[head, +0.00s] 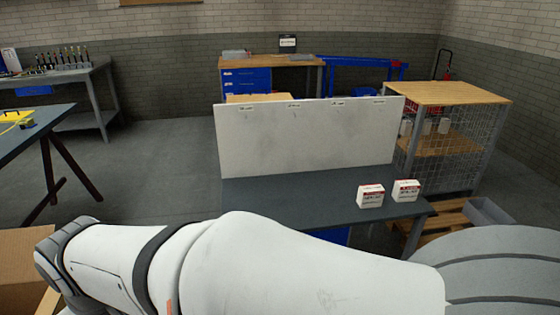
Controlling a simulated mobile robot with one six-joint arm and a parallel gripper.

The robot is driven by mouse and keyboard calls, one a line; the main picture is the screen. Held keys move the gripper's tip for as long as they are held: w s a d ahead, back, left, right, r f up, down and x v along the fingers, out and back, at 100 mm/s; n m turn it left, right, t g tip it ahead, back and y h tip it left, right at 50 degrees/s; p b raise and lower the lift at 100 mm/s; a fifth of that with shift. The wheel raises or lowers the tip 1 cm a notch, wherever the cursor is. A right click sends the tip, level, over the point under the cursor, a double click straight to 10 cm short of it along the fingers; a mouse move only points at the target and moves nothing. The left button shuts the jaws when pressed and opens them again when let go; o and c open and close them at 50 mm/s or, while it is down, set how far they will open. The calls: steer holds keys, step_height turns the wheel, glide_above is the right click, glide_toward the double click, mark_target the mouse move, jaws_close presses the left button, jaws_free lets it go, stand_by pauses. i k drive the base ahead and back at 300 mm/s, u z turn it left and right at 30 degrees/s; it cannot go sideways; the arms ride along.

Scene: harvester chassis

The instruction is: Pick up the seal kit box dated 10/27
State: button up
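Two small white boxes with red markings stand side by side on the right end of a dark grey table in the head view. One is the left box (370,196), nearer the front edge. The other is the right box (406,190), close to the right edge. A gap separates them. Their printing is too small to read, so I cannot tell which carries the date 10/27. My white arm crosses the bottom of the picture in front of the table. My gripper is not in view.
A white upright panel (300,145) stands along the table's back edge. The dark grey tabletop (285,198) is clear left of the boxes. A mesh cage with a wooden top (450,93) stands behind right. A cardboard box (22,243) is at lower left.

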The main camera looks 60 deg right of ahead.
mark_target(404, 190)
steer(key=z, duration=3.3)
steer(key=i, duration=2.6)
steer(key=u, duration=0.3)
